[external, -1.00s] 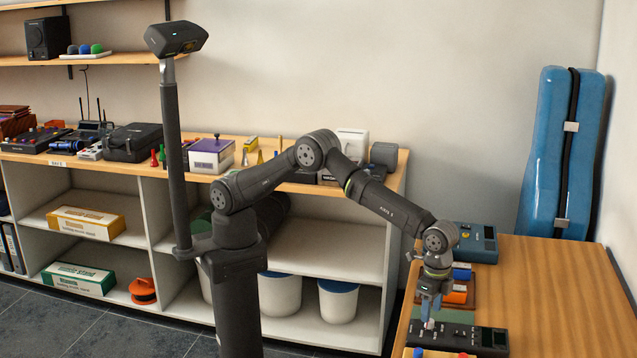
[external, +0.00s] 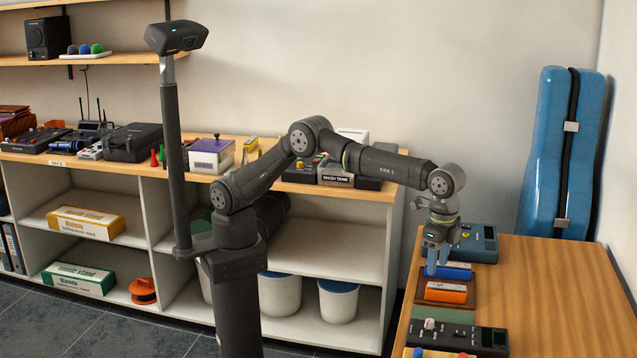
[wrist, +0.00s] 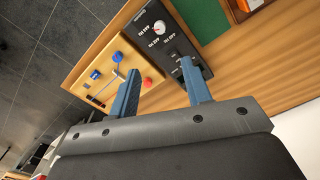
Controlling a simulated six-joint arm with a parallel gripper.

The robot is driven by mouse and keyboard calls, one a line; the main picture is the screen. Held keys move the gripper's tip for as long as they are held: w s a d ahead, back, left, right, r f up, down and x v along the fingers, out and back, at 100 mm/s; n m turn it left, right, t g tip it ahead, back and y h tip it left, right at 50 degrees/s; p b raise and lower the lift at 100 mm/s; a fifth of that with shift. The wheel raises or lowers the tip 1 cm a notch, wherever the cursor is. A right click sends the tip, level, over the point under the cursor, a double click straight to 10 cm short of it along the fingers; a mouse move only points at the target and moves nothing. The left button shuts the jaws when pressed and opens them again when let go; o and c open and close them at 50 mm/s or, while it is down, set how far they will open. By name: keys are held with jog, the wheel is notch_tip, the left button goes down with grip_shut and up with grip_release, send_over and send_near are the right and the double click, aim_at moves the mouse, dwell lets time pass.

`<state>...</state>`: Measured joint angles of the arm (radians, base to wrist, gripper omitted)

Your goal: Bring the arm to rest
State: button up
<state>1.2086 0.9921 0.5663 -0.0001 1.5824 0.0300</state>
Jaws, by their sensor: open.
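My gripper (external: 437,268) is raised above the left part of the wooden table (external: 550,290), close to a blue block and an orange block on a brown tray in the external view. Its two blue fingers are apart, and in the wrist view (wrist: 161,95) nothing is between them. My arm reaches out to the right from its column, with the wrist bent so the fingers point down. In the external view I cannot tell the exact height of the fingertips above the tray.
A black box with a white knob (external: 460,337) and a green mat (external: 443,315) lie nearer on the table. A wooden panel with blue and red knobs (wrist: 108,75) shows in the wrist view. A teal instrument (external: 477,240) stands behind. The table's right side is clear.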

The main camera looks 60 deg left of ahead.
aim_at(430, 321)
jog(key=shift+f, duration=0.15)
notch_tip(430, 321, down, 17)
jog(key=shift+f, duration=0.15)
dwell(0.5)
jog(key=shift+f, duration=0.25)
jog(key=shift+r+n, duration=0.25)
jog(key=shift+n, duration=0.55)
jog(key=n, duration=0.6)
jog(key=shift+n, duration=0.4)
jog(key=n, duration=0.4)
jog(key=shift+n, duration=0.3)
jog(key=n, duration=0.4)
jog(key=shift+n, duration=0.4)
dwell(0.6)
